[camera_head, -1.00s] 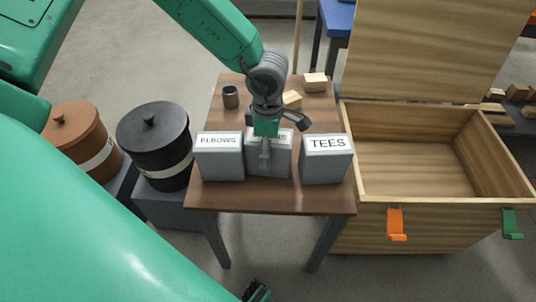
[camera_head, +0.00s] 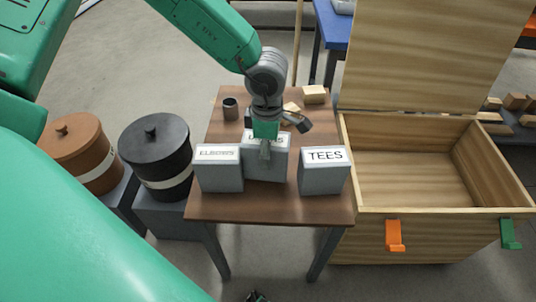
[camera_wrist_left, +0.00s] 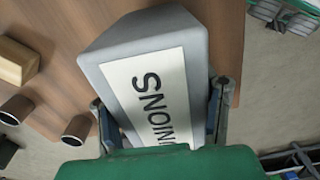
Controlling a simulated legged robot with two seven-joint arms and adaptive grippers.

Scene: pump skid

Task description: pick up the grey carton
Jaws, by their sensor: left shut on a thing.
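Three grey cartons with white labels are at the wooden table: one marked ELBOWS (camera_head: 218,174) on the left, one marked TEES (camera_head: 324,176) on the right, and one marked UNIONS (camera_head: 264,168) between them. My left gripper (camera_head: 265,150) comes from above and is shut on the UNIONS carton. In the left wrist view the fingers press both sides of this carton (camera_wrist_left: 150,35), and part of its label is hidden. The carton sits higher than its neighbours and seems clear of the table. A small dark part at the bottom edge may be my right gripper (camera_head: 258,296).
The table (camera_head: 270,208) also holds a dark cup (camera_head: 230,109) and wooden blocks (camera_head: 314,94) behind. An open wooden chest (camera_head: 440,235) stands close on the right. Brown (camera_head: 80,150) and black (camera_head: 157,155) lidded pots stand on the left.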

